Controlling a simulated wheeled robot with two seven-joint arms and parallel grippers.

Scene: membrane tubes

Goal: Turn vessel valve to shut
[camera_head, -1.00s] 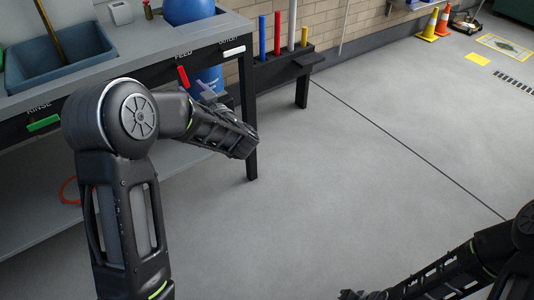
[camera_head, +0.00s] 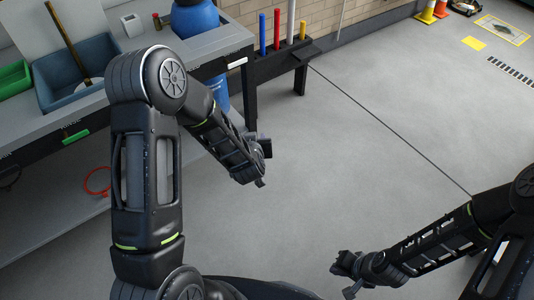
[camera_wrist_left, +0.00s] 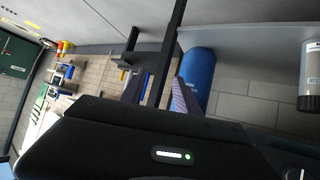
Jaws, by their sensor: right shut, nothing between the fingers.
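A blue vessel (camera_head: 195,18) stands on the bench at the top of the head view. A green handle (camera_head: 76,137) and a white handle (camera_head: 237,63) are on the bench's front rail; I cannot tell which handle is the vessel valve. My left arm covers the rail between them. My left gripper (camera_head: 260,148) is in front of the bench's right end, apart from the handles and partly hidden. In the left wrist view its two fingers (camera_wrist_left: 156,88) stand apart with nothing between them. My right gripper (camera_head: 346,265) is shut and empty over the floor at lower right.
A blue basin (camera_head: 52,95) and a green tray (camera_head: 14,78) are on the bench. A black rack (camera_head: 262,72) with coloured tubes adjoins its right end. A blue tank (camera_wrist_left: 197,75) shows beyond my left fingers.

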